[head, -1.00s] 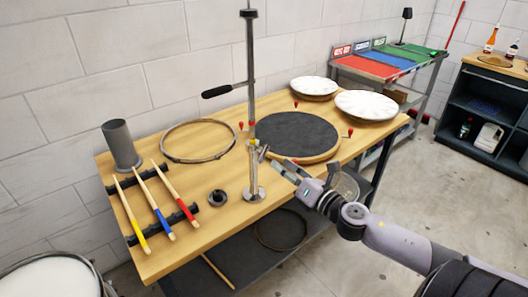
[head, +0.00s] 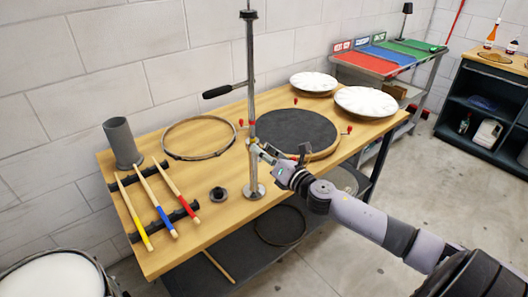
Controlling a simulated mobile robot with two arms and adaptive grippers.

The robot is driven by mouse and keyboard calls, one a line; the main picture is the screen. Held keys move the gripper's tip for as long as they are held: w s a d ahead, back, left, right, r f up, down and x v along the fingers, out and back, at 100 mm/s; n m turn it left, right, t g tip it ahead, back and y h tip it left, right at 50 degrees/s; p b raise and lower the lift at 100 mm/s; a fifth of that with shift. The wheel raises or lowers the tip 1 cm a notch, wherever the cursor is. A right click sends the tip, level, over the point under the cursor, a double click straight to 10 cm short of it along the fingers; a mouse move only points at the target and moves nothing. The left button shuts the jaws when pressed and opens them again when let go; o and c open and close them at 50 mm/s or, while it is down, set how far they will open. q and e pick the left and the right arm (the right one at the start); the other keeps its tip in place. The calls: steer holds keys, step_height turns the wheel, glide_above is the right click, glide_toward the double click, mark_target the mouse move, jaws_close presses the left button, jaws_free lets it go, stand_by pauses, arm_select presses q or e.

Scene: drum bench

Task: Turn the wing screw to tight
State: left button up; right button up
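A chrome stand (head: 254,172) rises upright from a round foot on the wooden bench. A clamp with a small red mark (head: 251,122) sits partway up its post. The wing screw is at the joint just below, and the fingertips of my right gripper largely cover it now. My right gripper (head: 267,152) reaches in from the right, its tips at the post at joint height. I cannot tell whether the fingers touch or close on the screw. My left gripper is out of view.
A dark round drum pad (head: 297,133) lies right behind the gripper, with white drumheads (head: 365,102) beyond. A handle (head: 217,91) juts left from the post.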

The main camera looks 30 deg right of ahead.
jaws_close()
stand_by(0.4)
